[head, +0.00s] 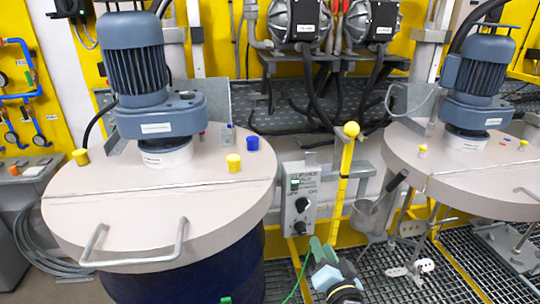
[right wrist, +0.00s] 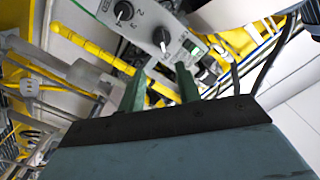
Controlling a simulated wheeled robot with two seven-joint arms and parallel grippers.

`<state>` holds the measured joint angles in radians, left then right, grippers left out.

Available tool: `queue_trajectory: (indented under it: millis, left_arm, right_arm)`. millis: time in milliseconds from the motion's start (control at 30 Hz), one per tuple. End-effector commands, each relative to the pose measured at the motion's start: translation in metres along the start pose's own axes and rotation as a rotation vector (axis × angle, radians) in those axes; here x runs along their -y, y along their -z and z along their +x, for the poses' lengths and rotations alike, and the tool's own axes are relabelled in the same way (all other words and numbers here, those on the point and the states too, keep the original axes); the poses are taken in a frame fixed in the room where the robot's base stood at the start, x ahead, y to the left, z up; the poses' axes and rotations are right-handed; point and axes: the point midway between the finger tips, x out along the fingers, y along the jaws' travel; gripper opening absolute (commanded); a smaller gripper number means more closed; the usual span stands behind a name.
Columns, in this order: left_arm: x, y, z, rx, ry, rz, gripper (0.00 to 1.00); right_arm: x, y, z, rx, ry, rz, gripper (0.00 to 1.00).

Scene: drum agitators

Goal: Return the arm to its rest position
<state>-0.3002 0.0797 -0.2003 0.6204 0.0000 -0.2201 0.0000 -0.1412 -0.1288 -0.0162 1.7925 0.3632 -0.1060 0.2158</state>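My right gripper (head: 322,250) is low in the middle of the head view, in front of the control box and above the grating. In the right wrist view its two green fingers (right wrist: 160,85) stand apart with nothing between them. A grey control box (head: 301,198) with black knobs is behind it; its panel also shows in the right wrist view (right wrist: 140,25). A small green tip (head: 225,300) at the bottom edge of the head view looks like part of my left gripper; the rest is out of frame.
A drum lid (head: 160,215) with a blue motor (head: 137,60) stands left; a second lid (head: 470,175) with its motor (head: 482,70) is right. A yellow pole (head: 346,175) and a metal cup (head: 365,215) are close to my right gripper. Open grating (head: 390,280) lies below.

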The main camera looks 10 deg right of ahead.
Motion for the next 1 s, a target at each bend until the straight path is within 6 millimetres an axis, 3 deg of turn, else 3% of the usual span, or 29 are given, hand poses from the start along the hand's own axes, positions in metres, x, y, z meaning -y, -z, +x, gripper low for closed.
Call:
queue_trajectory:
  millis: [133,233,367,467,600,700,833,1000]
  left_arm:
    - [0.0,-0.001,0.007,0.0,0.0,0.0,0.6]
    - [0.0,-0.001,0.015,0.0,0.0,0.0,0.6]
    - [0.0,-0.002,0.024,0.0,0.0,0.0,0.6]
    - [0.0,-0.003,0.03,0.0,0.0,0.0,0.6]
    - [-0.001,-0.004,0.04,0.0,0.0,0.0,0.6]
    - [-0.001,-0.004,0.046,0.0,0.0,0.0,0.6]
    - [-0.001,-0.005,0.054,0.0,0.0,0.0,0.6]
    - [-0.001,-0.006,0.062,0.0,0.0,0.0,0.6]
  right_arm:
    - [-0.035,-0.054,-0.008,0.112,-0.053,-0.057,0.34]
    - [-0.074,-0.114,-0.025,0.244,-0.108,-0.127,0.34]
    - [-0.13,-0.189,-0.063,0.429,-0.177,-0.227,0.34]
    - [-0.172,-0.241,-0.103,0.573,-0.224,-0.302,0.34]
    - [-0.229,-0.302,-0.171,0.778,-0.281,-0.407,0.34]
    - [-0.269,-0.336,-0.227,0.926,-0.315,-0.482,0.34]
    - [-0.317,-0.367,-0.308,1.121,-0.352,-0.573,0.34]
    - [-0.361,-0.383,-0.399,1.328,-0.381,-0.666,0.34]
